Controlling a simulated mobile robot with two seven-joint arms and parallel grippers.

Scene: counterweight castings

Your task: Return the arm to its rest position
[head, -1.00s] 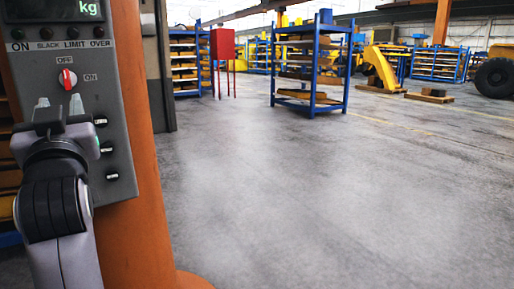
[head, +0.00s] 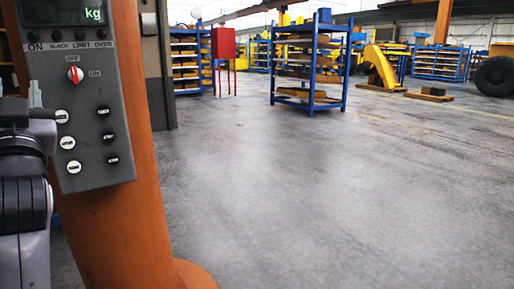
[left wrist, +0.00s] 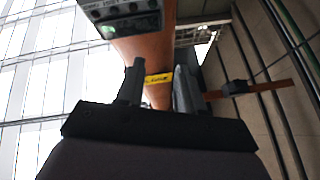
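My left gripper (head: 33,95) is at the left edge of the head view, beside the grey control panel (head: 93,140) and apart from its switches. Only part of it shows there. In the left wrist view my left gripper (left wrist: 158,75) has its two fingers apart with nothing held between them. The panel carries a red rotary switch (head: 75,74) marked OFF and ON, and several round push buttons with white or black faces. A display reading kg (head: 92,15) is at its top. My right gripper is in neither view.
The panel is on an orange column (head: 140,225) with a flared foot. Grey floor (head: 330,200) lies open to the right. Farther back stand a blue shelf rack (head: 310,60), a red cabinet (head: 223,45) on legs and yellow machinery (head: 380,66).

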